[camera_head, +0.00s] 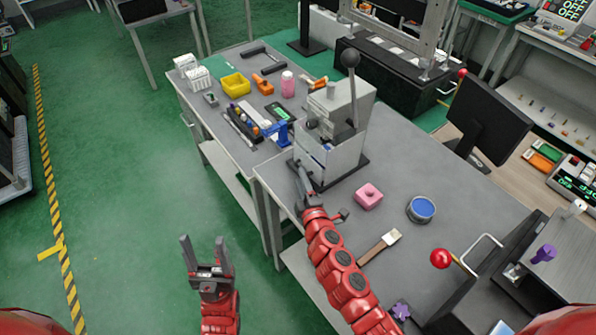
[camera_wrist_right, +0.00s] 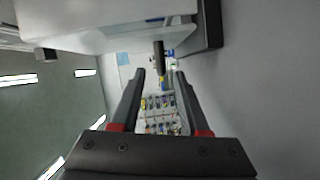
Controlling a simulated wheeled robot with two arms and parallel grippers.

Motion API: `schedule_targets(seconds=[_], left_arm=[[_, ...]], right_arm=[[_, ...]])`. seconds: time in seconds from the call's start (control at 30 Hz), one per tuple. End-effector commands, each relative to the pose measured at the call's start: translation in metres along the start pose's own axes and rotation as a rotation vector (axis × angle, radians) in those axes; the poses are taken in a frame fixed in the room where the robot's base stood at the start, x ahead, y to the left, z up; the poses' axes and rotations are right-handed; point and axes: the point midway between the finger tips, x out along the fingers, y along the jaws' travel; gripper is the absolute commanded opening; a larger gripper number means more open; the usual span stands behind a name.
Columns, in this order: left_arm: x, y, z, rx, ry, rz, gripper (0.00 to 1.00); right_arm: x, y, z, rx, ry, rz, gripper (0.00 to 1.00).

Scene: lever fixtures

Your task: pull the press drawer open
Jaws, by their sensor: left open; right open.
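The press (camera_head: 345,115) is a light grey box with a black ball-topped lever (camera_head: 350,60), on a dark base plate on the grey workbench. Its drawer front (camera_head: 316,160) faces lower left, partly hidden by my right gripper (camera_head: 302,180). In the right wrist view, my right gripper (camera_wrist_right: 160,75) is open. A dark bar (camera_wrist_right: 158,55), which looks like the drawer handle, shows between and just beyond its fingertips; I cannot tell whether they touch. The pale press body (camera_wrist_right: 110,25) fills the top. My left gripper (camera_head: 205,242) is open and empty, left of the bench over the floor.
A yellow bin (camera_head: 236,84) and a pink bottle (camera_head: 288,84) stand behind left. A monitor (camera_head: 488,115) stands right.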

Motion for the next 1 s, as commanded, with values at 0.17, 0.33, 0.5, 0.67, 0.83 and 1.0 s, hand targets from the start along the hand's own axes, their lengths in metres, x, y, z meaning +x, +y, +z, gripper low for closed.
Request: schedule_targets(seconds=[0.17,0.33,0.5,0.67,0.83,1.0], left_arm=[[-0.005,0.0,0.001,0.0,0.0,0.0,0.6],[-0.006,0.0,0.001,0.0,0.0,0.0,0.6],[-0.006,0.0,0.001,0.0,0.0,0.0,0.6],[-0.006,0.0,0.001,0.0,0.0,0.0,0.6],[-0.006,0.0,0.001,0.0,0.0,0.0,0.6],[-0.006,0.0,0.001,0.0,0.0,0.0,0.6]], right_arm=[[0.026,-0.001,0.001,0.001,-0.002,0.0,0.45],[0.037,-0.001,0.0,0.001,0.0,-0.002,0.45],[0.04,-0.001,0.0,0.001,0.0,-0.002,0.45],[0.04,-0.001,0.0,0.001,0.0,-0.002,0.43],[0.04,-0.001,0.0,0.001,0.0,-0.002,0.12],[0.039,-0.001,0.0,0.001,0.0,-0.002,0.0]])
